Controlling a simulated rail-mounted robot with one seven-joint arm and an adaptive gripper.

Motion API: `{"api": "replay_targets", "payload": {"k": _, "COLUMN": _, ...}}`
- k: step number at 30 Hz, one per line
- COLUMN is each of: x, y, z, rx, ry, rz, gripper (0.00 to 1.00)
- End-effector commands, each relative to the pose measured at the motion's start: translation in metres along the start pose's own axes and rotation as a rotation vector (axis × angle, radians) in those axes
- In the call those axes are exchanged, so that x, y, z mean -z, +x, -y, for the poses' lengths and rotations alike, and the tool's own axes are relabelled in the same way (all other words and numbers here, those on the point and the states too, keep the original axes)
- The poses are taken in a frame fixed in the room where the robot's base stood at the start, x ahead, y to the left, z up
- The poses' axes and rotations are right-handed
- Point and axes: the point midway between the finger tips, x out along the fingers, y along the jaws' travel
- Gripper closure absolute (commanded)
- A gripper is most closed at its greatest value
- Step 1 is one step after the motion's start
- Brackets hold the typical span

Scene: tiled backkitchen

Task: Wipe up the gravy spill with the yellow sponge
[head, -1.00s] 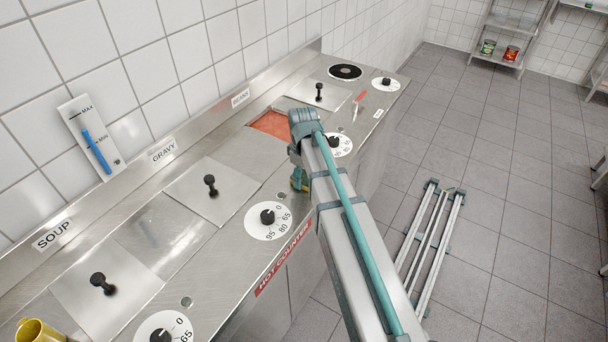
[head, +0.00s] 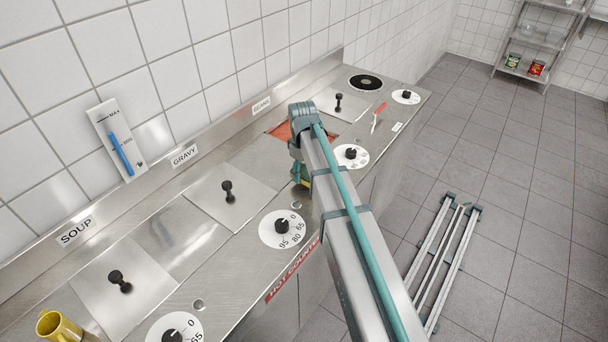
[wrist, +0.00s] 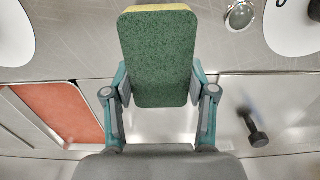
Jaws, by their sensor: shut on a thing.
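My gripper (wrist: 160,90) is shut on the yellow sponge (wrist: 158,50), one finger on each side. In the wrist view the sponge shows its dark green scouring face, with a thin yellow edge at the top. In the head view my arm hides most of my gripper; a bit of it with green and yellow (head: 301,178) shows beside the counter's front strip, between the gravy and beans dials. I cannot tell whether the sponge touches the counter. No gravy spill can be made out in either view. The gravy well's lid (head: 225,197) is on.
The beans well (head: 281,131) is open with orange-red contents; its lid (head: 338,104) lies beyond it. Dials (head: 282,228) line the front edge. A red-handled utensil (head: 377,115) lies near the hob (head: 366,82). A yellow mug (head: 58,327) stands at lower left.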

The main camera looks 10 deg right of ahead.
Motion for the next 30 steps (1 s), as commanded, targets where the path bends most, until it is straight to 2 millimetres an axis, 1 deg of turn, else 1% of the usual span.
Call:
{"api": "replay_targets", "payload": {"k": 1, "x": 0.0, "y": -0.008, "z": 0.0, "rx": 0.0, "ry": 0.0, "rz": 0.0, "gripper": 0.76}}
{"api": "replay_targets", "payload": {"k": 15, "x": 0.0, "y": -0.048, "z": 0.0, "rx": 0.0, "ry": 0.0, "rz": 0.0, "gripper": 0.76}}
{"api": "replay_targets", "payload": {"k": 19, "x": -0.001, "y": -0.052, "z": 0.0, "rx": 0.0, "ry": 0.0, "rz": 0.001, "gripper": 0.76}}
{"api": "replay_targets", "payload": {"k": 30, "x": -0.001, "y": -0.051, "z": 0.0, "rx": 0.0, "ry": 0.0, "rz": 0.001, "gripper": 0.76}}
